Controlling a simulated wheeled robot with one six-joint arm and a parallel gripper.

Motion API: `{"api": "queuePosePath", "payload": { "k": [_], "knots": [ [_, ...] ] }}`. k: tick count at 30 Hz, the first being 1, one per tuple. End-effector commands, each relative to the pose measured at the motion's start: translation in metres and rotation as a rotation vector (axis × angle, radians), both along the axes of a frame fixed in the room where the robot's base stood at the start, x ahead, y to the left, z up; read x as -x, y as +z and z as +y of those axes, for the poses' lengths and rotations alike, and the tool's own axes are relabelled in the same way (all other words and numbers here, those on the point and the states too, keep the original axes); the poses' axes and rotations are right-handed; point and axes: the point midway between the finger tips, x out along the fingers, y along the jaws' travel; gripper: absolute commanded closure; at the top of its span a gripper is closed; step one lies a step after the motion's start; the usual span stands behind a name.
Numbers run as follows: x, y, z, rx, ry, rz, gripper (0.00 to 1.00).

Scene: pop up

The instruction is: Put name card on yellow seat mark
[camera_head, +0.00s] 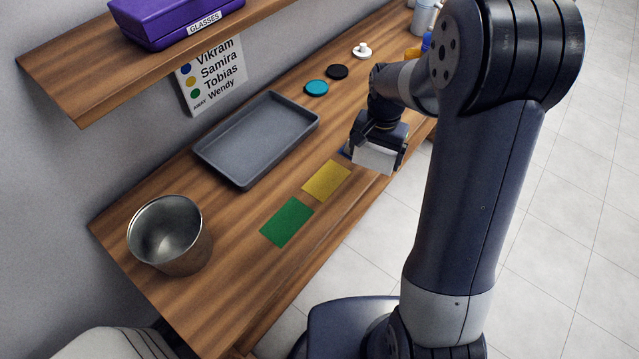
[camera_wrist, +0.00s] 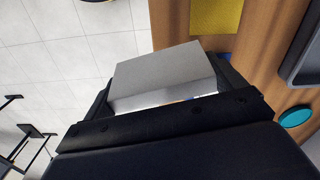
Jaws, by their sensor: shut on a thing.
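My gripper (camera_head: 380,150) is shut on a white name card (camera_head: 373,159), held near the front edge of the wooden counter. In the wrist view the card (camera_wrist: 163,75) fills the space between the fingers; any name on it is not readable. The yellow seat mark (camera_head: 326,180) lies flat and bare on the counter, to the lower left of the card. It also shows at the top of the wrist view (camera_wrist: 215,14). A blue mark (camera_head: 345,151) is mostly hidden behind the card and gripper.
A grey tray (camera_head: 247,182) lies behind the marks. A metal bucket (camera_head: 185,262) stands at the near left end. A wall sign (camera_head: 211,75) lists names beside coloured dots. Teal (camera_head: 316,88) and black (camera_head: 337,71) discs lie farther along. A shelf (camera_head: 90,85) overhangs the back.

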Motion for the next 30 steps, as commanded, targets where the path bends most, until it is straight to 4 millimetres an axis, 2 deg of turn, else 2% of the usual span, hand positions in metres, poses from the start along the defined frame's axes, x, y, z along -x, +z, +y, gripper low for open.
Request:
{"api": "queuePosePath", "payload": {
  "k": [20, 30],
  "knots": [
    [0.0, 0.025, 0.057, -0.003, -0.897, -0.003, 0.35],
    [0.006, 0.042, 0.09, -0.004, -1.443, -0.003, 0.35]
  ]
}}
